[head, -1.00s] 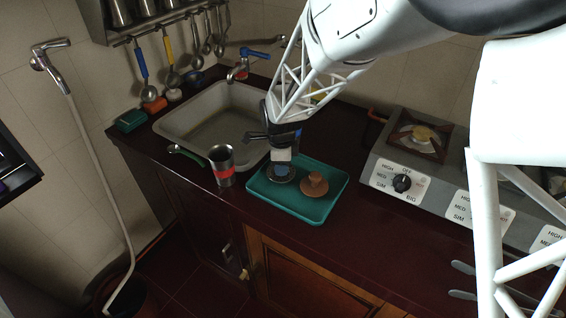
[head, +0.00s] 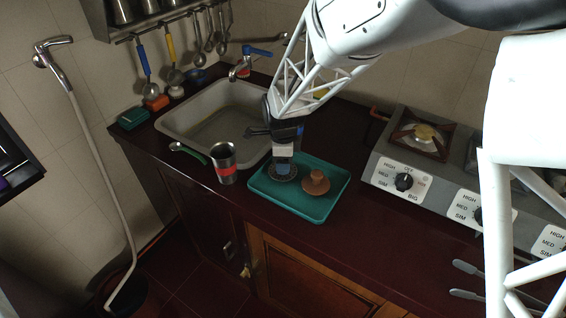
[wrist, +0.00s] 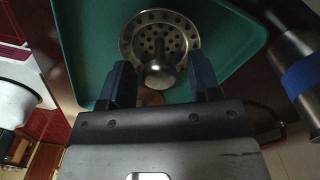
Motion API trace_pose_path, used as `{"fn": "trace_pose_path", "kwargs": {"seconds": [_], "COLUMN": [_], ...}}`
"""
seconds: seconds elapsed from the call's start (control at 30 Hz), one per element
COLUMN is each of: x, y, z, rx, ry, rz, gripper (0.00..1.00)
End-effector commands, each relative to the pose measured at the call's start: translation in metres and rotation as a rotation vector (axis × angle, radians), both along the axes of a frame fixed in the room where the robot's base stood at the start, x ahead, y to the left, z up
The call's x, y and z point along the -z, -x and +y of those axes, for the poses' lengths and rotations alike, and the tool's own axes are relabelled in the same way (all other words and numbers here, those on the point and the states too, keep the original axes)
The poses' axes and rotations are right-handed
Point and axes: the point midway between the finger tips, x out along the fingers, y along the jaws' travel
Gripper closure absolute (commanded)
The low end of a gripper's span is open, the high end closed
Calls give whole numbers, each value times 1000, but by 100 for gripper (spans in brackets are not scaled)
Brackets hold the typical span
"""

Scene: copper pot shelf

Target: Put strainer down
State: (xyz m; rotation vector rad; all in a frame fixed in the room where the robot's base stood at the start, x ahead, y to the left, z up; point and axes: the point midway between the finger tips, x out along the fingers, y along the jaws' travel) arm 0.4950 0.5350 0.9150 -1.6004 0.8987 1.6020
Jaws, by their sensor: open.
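The strainer (wrist: 160,40) is a round metal disc with holes and a knob. It lies on the teal tray (head: 318,212), and in the head view my gripper partly hides it (head: 283,177). My gripper (head: 284,165) is over the left part of the tray. In the wrist view my gripper (wrist: 160,85) has its two blue fingers apart, one on each side of the strainer's knob. I cannot tell the exact gap between fingers and knob.
A brown knobbed object (head: 316,182) sits on the tray right of the strainer. A metal cup with a red band (head: 224,164) stands left of the tray. The sink (head: 222,118) is behind, the stove (head: 415,160) to the right.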

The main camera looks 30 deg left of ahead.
Motion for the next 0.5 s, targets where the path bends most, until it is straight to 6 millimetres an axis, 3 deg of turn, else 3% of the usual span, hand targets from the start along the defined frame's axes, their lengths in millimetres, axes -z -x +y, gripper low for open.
{"fn": "trace_pose_path", "kwargs": {"seconds": [0.5], "x": [-76], "y": [0], "z": [0], "rx": [0], "ry": [-2], "rz": [-1], "gripper": [43]}}
